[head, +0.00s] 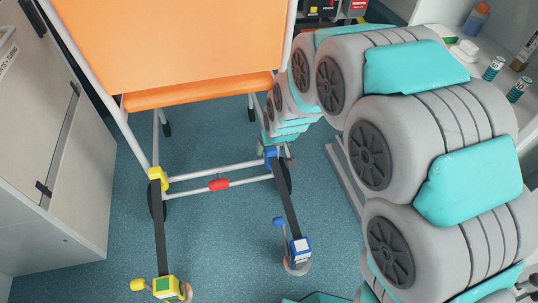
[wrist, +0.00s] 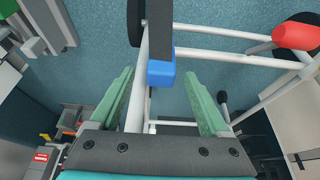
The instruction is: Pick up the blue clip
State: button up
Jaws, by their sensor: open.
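The blue clip (head: 270,152) sits on the white tube frame, at the top of a dark strap, in the head view. In the wrist view the blue clip (wrist: 160,74) shows at the end of the strap, between and a little beyond my two green fingertips. My gripper (wrist: 159,86) is open, with one finger on each side of the clip's line and nothing held. In the head view my gripper (head: 277,140) is just above the clip, partly hidden by my arm. Whether a finger touches the frame tube is hard to tell.
A red clip (head: 218,185) is on the crossbar and a yellow clip (head: 157,175) on the left. Straps run to a yellow-green buckle (head: 167,287) and a blue-white buckle (head: 301,247). An orange seat (head: 190,40) stands above. The blue floor (head: 225,245) between straps is clear.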

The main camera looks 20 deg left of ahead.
jog(key=x, duration=0.4)
jog(key=shift+a+f+b, duration=0.15)
jog(key=shift+f+b, duration=0.1)
jog(key=shift+b, duration=0.1)
grip_shut()
dwell(0.6)
